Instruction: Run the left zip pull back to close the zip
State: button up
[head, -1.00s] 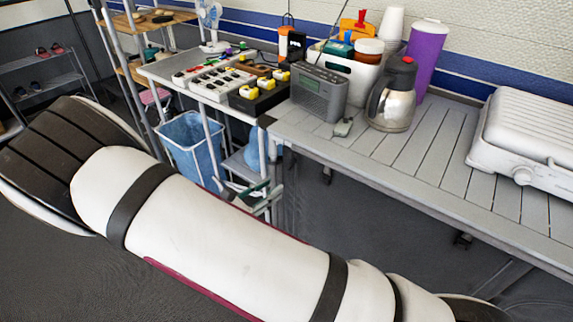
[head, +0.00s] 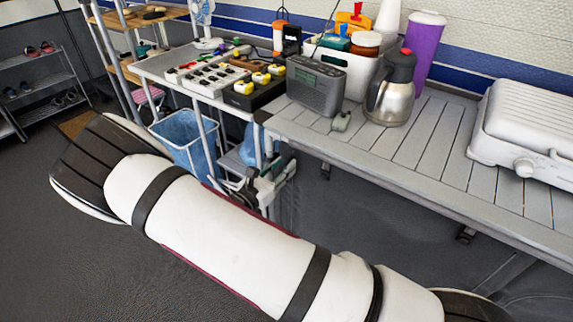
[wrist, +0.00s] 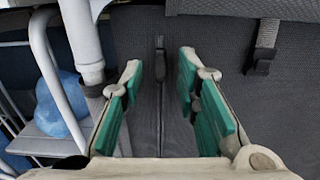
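A dark, slender zip pull (wrist: 160,62) hangs on dark grey fabric in the wrist view, with a seam running down below it. My gripper (wrist: 160,75) has two green-padded fingers, standing open on either side of the pull, with a gap on each side. I cannot tell how far the fingertips are from the fabric. In the head view, my gripper (head: 283,168) is below the grey table's edge, in front of the fabric's left end. I cannot make out the pull in the head view.
A strap with a dark buckle (wrist: 264,50) hangs right of the pull. A white pole (wrist: 82,40) and blue bag (wrist: 62,108) are close on the left. The slatted table (head: 400,150) overhangs the fabric. A blue bin (head: 185,140) stands left.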

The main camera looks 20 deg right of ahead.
jog(key=shift+x, duration=1.1)
grip_shut()
